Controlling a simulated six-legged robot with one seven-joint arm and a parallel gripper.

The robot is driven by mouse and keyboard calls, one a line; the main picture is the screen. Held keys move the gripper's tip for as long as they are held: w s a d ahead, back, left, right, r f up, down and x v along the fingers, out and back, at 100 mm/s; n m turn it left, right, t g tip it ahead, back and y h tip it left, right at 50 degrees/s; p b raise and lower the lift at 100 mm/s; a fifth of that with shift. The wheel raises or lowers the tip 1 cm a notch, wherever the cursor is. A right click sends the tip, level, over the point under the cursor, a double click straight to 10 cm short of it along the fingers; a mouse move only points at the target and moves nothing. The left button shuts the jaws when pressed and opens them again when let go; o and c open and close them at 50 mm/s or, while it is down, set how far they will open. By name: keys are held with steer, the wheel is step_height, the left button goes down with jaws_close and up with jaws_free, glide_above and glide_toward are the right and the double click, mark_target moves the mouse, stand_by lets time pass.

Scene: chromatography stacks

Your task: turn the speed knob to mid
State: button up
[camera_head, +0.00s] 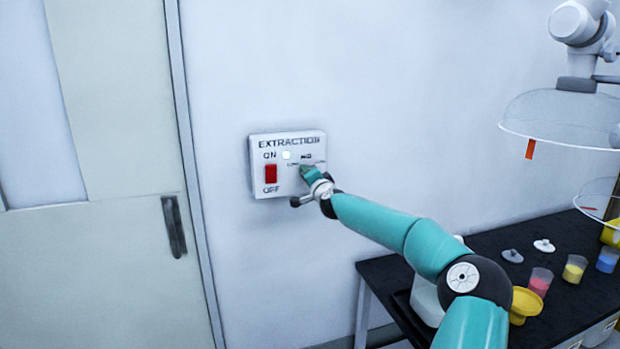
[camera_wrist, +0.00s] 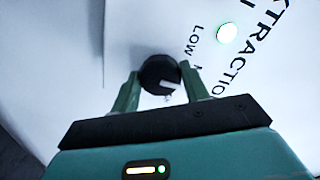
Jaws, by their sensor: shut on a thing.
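A white wall box (camera_head: 287,138) marked EXTRACTION is in the middle of the head view. It carries a red ON/OFF switch (camera_head: 271,174) and a lit green-white lamp (camera_head: 286,155), which also shows in the wrist view (camera_wrist: 227,33). The speed knob (camera_wrist: 157,72) is black and round with a pale pointer mark on its lower right side. LOW and part of another label are printed beside it. My gripper (camera_wrist: 160,80) is shut on the knob, one finger on each side. In the head view my gripper (camera_head: 311,174) hides the knob.
A door with a dark handle (camera_head: 174,226) is left of the box. A black bench (camera_head: 555,238) at the right holds cups of pink, yellow and blue material. A clear hood (camera_head: 562,118) hangs above the bench. The wall around the box is bare.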

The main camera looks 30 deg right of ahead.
steer(key=o, duration=1)
steer(key=shift+s, duration=0.1)
steer(key=v, duration=1.3)
steer(key=shift+s+a, duration=0.1)
steer(key=shift+s, duration=0.2)
